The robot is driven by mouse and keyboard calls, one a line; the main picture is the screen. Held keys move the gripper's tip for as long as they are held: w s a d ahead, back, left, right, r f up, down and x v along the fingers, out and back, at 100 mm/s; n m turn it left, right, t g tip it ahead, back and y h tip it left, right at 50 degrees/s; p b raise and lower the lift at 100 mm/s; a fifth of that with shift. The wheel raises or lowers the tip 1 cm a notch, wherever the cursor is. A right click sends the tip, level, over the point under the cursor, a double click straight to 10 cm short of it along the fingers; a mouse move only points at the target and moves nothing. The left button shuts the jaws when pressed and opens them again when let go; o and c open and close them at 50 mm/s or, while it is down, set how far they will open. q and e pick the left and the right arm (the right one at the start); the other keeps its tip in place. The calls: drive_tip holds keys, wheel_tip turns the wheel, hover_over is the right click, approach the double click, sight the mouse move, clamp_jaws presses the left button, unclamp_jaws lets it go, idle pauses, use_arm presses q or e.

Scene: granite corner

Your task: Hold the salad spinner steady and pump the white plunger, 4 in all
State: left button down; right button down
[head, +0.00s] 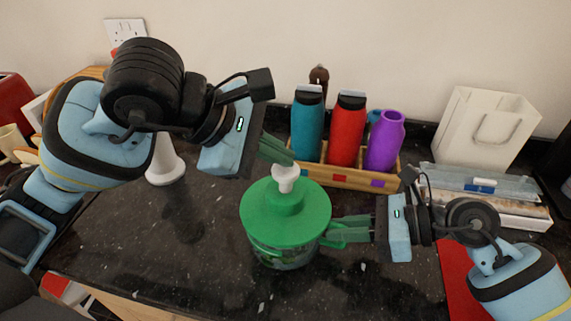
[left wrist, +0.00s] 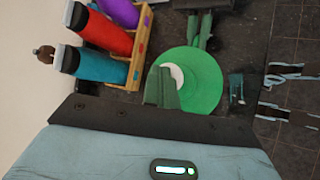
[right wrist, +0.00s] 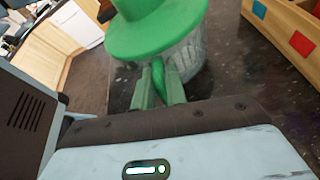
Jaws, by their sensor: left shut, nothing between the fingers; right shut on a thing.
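The salad spinner (head: 262,218) stands upright on the dark counter, with a green lid and a clear bowl; its lid also shows in the left wrist view (left wrist: 207,80) and the right wrist view (right wrist: 150,38). The white plunger (head: 285,182) stands up from the lid's raised centre; it also shows in the left wrist view (left wrist: 178,76). My left gripper (head: 290,160) is shut and empty, its fingertips at the plunger's top; I cannot tell if they touch. My right gripper (head: 328,234) is shut on the spinner's side below the lid, also in the right wrist view (right wrist: 158,75).
A wooden rack (head: 345,179) with teal (head: 307,130), red (head: 346,132) and purple (head: 384,145) bottles stands close behind the spinner. A white bag (head: 485,125) and a box (head: 490,190) are at the right. A white object (head: 165,165) stands behind my left arm. The front-left counter is clear.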

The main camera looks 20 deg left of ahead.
sight(278, 169)
use_arm(q)
drive_tip(key=shift+f, duration=1.4)
idle(1.2)
drive_tip(key=shift+r, duration=2.05)
drive_tip(key=shift+r, duration=2.5)
use_arm(e)
drive_tip(key=shift+f, duration=0.1)
drive_tip(key=c, duration=1.3)
unclamp_jaws()
drive_tip(key=shift+c, duration=0.2)
drive_tip(key=v, duration=1.2)
